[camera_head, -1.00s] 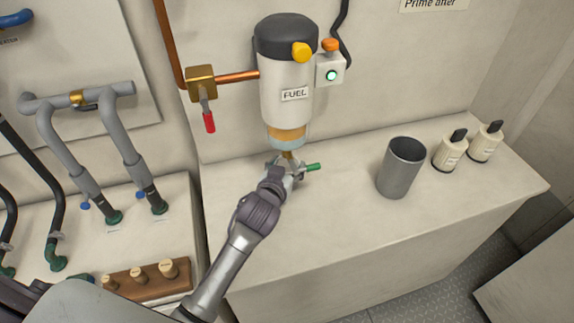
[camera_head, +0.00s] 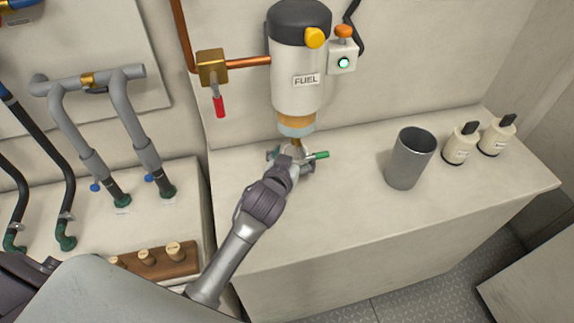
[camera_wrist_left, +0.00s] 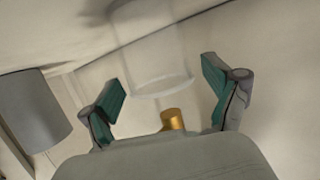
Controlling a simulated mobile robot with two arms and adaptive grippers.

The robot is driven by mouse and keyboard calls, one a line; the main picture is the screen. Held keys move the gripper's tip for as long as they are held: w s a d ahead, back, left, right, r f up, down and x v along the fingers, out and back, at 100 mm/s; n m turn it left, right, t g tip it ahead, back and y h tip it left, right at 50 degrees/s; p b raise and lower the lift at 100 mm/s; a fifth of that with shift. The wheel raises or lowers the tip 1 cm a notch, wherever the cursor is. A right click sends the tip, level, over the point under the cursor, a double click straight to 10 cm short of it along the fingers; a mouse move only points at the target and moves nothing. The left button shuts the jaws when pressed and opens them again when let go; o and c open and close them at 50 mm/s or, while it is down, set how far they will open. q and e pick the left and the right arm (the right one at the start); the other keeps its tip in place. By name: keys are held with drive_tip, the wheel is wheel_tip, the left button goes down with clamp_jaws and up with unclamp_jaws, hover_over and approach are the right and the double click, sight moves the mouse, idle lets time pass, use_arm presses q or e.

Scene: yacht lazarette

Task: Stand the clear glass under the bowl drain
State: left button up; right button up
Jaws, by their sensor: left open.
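The fuel filter (camera_head: 298,75) hangs on the wall, with an amber and pale clear bowl (camera_head: 297,127) at its bottom. The glass is hard to make out in the head view.
A grey tumbler (camera_head: 409,158) stands right on the counter (camera_head: 350,205), and also shows in the left wrist view (camera_wrist_left: 32,108). Two cream bottles (camera_head: 459,145) (camera_head: 496,136) stand farther right. A red-handled valve (camera_head: 219,106) is left of the filter. The counter's front is clear.

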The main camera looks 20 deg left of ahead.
use_arm(q)
drive_tip(key=v, duration=1.1)
drive_tip(key=shift+b, duration=0.35)
